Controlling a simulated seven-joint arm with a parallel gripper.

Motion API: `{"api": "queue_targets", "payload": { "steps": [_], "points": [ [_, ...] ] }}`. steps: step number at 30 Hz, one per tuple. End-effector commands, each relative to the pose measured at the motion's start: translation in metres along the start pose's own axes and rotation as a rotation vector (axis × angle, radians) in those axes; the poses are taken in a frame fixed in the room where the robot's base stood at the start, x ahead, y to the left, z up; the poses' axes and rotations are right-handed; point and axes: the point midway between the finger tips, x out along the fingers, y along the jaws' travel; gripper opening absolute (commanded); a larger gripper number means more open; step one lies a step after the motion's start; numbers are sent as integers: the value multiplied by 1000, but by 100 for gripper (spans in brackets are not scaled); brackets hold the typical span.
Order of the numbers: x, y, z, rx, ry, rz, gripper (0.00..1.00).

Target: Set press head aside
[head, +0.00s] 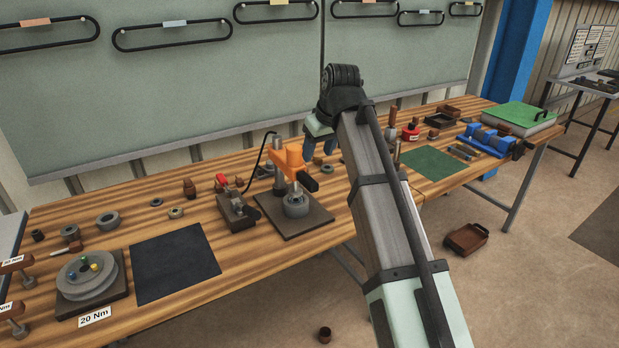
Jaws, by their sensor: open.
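An orange tool head (290,157), which I take for the press head, stands over a dark square base plate (312,220) in the middle of the workbench. It has a dark knob or handle at its right and a black cable at its left. A grey round part (296,202) sits on the plate below it. My gripper (319,155) is open, with its blue-grey fingers pointing down just right of the orange head. My own arm partly covers this spot, and I cannot tell whether the fingers touch the head.
A dark mat (174,262) lies clear at the left, near a grey stepped disc (86,279). A green mat (433,163) and a blue vise (490,141) are at the right. A brown tray (466,238) is on the floor.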

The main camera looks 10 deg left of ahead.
Motion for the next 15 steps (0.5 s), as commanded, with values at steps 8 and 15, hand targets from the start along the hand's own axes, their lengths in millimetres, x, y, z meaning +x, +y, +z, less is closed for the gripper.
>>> {"api": "queue_targets", "payload": {
  "steps": [8,15],
  "points": [
    [45,0,0,1,-2,0,55],
    [81,0,0,1,-2,0,55]
  ]
}}
